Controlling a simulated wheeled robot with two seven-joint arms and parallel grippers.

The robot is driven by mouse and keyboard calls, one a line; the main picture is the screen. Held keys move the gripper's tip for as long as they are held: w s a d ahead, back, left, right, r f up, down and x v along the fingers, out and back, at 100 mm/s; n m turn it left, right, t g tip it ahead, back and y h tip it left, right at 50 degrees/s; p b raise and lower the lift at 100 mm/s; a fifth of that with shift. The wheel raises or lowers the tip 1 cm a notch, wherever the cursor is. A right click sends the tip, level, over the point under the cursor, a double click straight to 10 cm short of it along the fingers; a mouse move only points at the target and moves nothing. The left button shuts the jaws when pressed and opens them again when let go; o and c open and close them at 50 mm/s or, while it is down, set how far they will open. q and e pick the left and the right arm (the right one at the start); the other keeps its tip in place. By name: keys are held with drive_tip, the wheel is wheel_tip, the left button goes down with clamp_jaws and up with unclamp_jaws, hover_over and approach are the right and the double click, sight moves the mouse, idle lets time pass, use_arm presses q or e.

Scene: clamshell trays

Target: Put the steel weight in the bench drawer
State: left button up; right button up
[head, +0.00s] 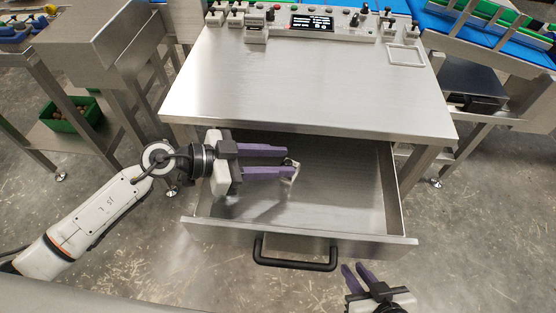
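The bench drawer (330,237) is pulled out below the steel bench top, its black handle (295,262) at the front. My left gripper (291,161) reaches in from the left over the drawer, its purple fingers pointing right and apart. A small shiny metal piece, which looks like the steel weight (294,174), shows at the fingertips and appears to be held between them. Its outline blends with the drawer's steel, and its height above the drawer floor is unclear. My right gripper (354,266) is outside, in front of the drawer's right end, with a gap between its fingers and nothing in it.
The bench top (310,85) is bare in the middle, with a control panel (312,22) and a square frame (405,56) at the back. The rest of the drawer looks empty. A green bin (72,116) sits on a shelf at the left.

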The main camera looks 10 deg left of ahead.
use_arm(q)
drive_tip(key=v, duration=1.1)
drive_tip(key=shift+a+r+p, duration=0.2)
drive_tip(key=shift+a+p, duration=0.05)
drive_tip(key=shift+p, duration=0.05)
